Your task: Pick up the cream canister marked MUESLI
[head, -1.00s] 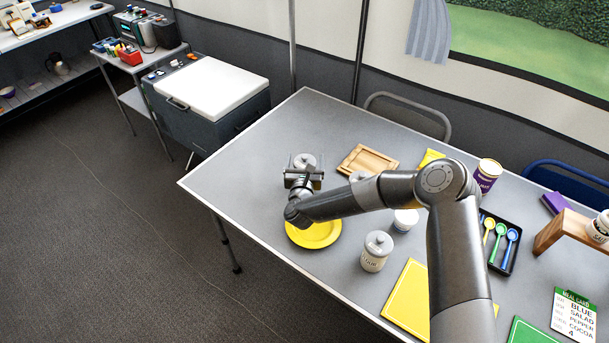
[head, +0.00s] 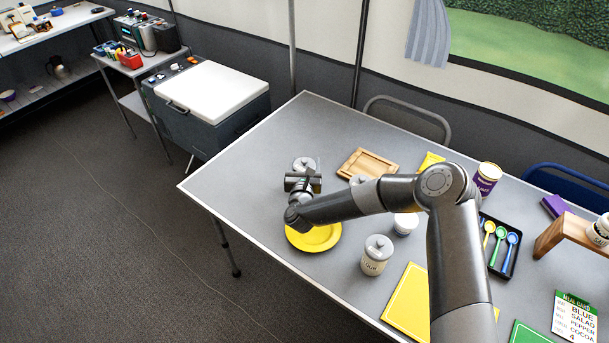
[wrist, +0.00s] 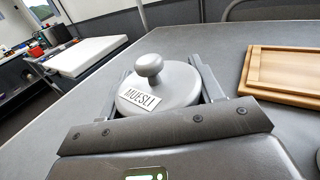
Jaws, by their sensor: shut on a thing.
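The canister marked MUESLI (wrist: 172,84) has a grey lid with a round knob, and its white label faces me in the wrist view. In the head view its lid (head: 304,164) shows just beyond my gripper (head: 302,182). In the wrist view my gripper (wrist: 172,88) has one finger on each side of the canister and is shut on it. The canister's lower body is hidden by my gripper, so I cannot tell whether its base touches the table (head: 240,178).
A yellow plate (head: 322,238) lies just in front of my gripper. A second canister (head: 374,256) stands to its right. A wooden tray (head: 368,163) lies to the right of the MUESLI canister. The table's left end is clear.

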